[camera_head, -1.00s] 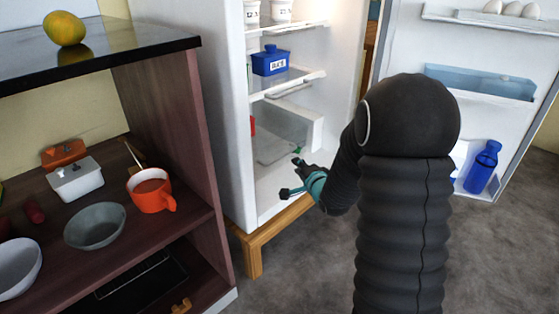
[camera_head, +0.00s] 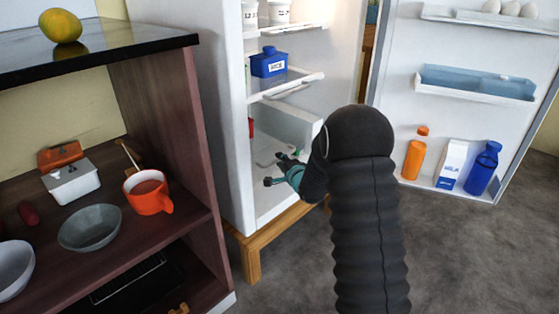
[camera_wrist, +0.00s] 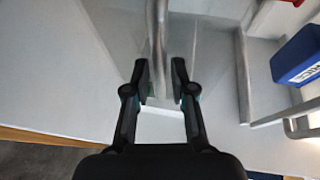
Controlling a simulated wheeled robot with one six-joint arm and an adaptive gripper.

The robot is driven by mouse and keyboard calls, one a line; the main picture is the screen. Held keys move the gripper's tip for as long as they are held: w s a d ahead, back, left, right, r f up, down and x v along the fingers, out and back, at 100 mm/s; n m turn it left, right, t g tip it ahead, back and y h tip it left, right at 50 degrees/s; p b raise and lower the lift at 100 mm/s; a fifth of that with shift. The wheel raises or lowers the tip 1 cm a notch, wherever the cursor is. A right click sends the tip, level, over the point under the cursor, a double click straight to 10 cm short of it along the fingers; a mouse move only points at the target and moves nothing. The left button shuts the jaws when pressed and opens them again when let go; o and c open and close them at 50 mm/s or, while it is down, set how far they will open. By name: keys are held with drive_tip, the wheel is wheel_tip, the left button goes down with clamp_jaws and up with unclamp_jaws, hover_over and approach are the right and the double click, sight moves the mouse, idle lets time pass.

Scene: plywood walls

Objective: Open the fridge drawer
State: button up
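The fridge (camera_head: 222,140) stands open. Its lower drawer (camera_head: 300,122) has a pale front wall and sits low inside, below the shelf. My gripper (camera_head: 277,170) is at the lower part of the fridge interior, close to the drawer. In the wrist view my gripper (camera_wrist: 160,84) is open, with a gap between its two fingers. A grey metallic bar (camera_wrist: 158,35), apparently the drawer's handle, runs down toward the gap between the fingertips. Whether it touches a finger cannot be told. My arm hides part of the fridge's lower right.
The open door (camera_head: 410,60) on the right holds bottles, a milk carton and eggs. A cabinet with an orange mug (camera_head: 148,192) stands left. Floor is free at right.

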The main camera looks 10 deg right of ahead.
drive_tip(key=shift+x, duration=1.25)
clamp_jaws()
drive_tip(key=shift+d, duration=0.1)
